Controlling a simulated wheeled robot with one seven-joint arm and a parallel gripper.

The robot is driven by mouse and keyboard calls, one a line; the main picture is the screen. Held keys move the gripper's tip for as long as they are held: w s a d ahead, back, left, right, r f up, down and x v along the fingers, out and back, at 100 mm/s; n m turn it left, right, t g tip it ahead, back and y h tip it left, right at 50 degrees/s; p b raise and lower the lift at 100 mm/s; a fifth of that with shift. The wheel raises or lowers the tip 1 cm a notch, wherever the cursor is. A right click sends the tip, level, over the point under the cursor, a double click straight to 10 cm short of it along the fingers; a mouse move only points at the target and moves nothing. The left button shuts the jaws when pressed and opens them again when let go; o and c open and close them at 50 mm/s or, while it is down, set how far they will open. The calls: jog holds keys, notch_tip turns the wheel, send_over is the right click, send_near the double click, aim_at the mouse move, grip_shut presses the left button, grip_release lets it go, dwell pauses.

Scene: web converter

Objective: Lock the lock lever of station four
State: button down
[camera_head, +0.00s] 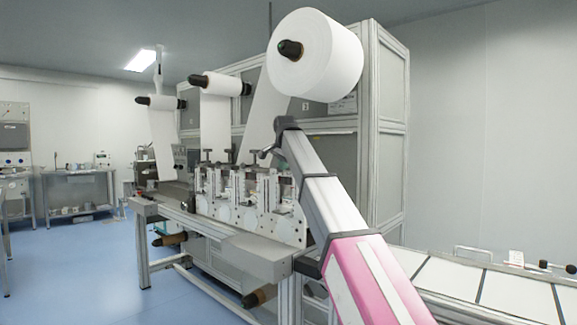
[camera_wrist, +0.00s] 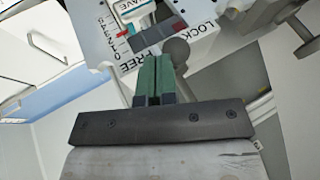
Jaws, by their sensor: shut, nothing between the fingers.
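In the wrist view my gripper (camera_wrist: 153,66) is shut, its two green fingers together with nothing between them. The fingertips lie in front of a white label plate (camera_wrist: 195,33) printed LOCK on its right and FREE on its left. A grey lever with a rounded end (camera_wrist: 177,50) shows just right of the fingertips, close to them; it may be the lock lever. I cannot tell whether they touch. The station number is not readable. In the head view the row of stations (camera_head: 250,196) stands on the machine, with my arm in front of its right end.
A number scale with a red pointer (camera_wrist: 123,33) lies left of the fingers. Another grey handle (camera_wrist: 305,45) sticks out at right. In the head view a large white roll (camera_head: 325,60) hangs above my arm. A belt (camera_head: 435,275) runs to the right. The blue floor (camera_head: 80,260) at left is clear.

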jog(key=a+m+h, duration=0.1)
jog(key=w+a+m+h, duration=0.1)
jog(key=m, duration=0.1)
jog(key=w+a+m+h, duration=0.1)
jog(key=m, duration=0.1)
jog(key=shift+a, duration=0.3)
jog(key=shift+w+a, duration=0.1)
jog(key=shift+w, duration=0.05)
dwell(0.5)
